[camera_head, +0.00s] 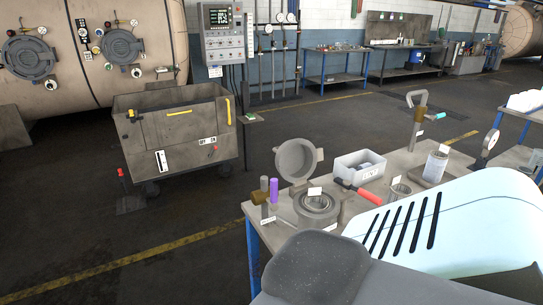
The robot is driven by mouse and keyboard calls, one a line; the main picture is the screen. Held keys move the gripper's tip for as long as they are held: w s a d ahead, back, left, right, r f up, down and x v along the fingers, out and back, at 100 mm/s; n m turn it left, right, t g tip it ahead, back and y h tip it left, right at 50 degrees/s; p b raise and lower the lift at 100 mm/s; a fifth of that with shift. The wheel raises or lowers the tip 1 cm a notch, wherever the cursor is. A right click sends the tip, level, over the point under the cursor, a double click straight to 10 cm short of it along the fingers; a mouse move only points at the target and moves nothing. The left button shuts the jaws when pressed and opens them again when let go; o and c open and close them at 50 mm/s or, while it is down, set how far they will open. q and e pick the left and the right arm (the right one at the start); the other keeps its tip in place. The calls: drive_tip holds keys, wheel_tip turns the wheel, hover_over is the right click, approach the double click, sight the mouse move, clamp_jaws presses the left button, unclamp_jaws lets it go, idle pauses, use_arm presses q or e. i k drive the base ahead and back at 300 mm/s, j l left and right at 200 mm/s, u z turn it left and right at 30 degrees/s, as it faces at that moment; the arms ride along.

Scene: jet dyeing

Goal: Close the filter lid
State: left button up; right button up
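The filter lid (297,159) is a round grey cap with side lugs. It stands open, tilted up at the back of the round filter housing (317,206) on the workbench (270,233). The housing's open top shows concentric rings. A small white tag is near the lid's lower edge. Neither of my grippers shows in the head view. Large grey and pale blue slotted parts, which look like my own body, cover the lower right and hide part of the bench.
A purple cylinder (273,190) and a brass-coloured one (264,184) stand left of the housing. A wheeled cart (180,130) stands on the floor beyond; open floor lies left.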

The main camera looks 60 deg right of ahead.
sight(296, 160)
drive_tip(key=i+j+z, duration=0.25)
drive_tip(key=i, duration=0.25)
drive_tip(key=i+j+z, duration=0.25)
drive_tip(key=i, duration=0.25)
drive_tip(key=i+z, duration=0.7)
drive_tip(key=i+j+z, duration=0.2)
drive_tip(key=z, duration=0.2)
drive_tip(key=i+z, duration=0.2)
drive_tip(key=z, duration=0.25)
drive_tip(key=i+j+z, duration=0.15)
drive_tip(key=z, duration=0.35)
drive_tip(key=i+j+z, duration=0.25)
drive_tip(key=z, duration=0.2)
drive_tip(key=i+j+z, duration=0.1)
drive_tip(key=z, duration=0.4)
drive_tip(key=i+j+z, duration=0.1)
drive_tip(key=j+z, duration=0.35)
drive_tip(key=i+j+z, duration=0.15)
drive_tip(key=j+z, duration=0.3)
drive_tip(key=i+j+z, duration=0.1)
drive_tip(key=j+z, duration=0.4)
drive_tip(key=l, duration=0.1)
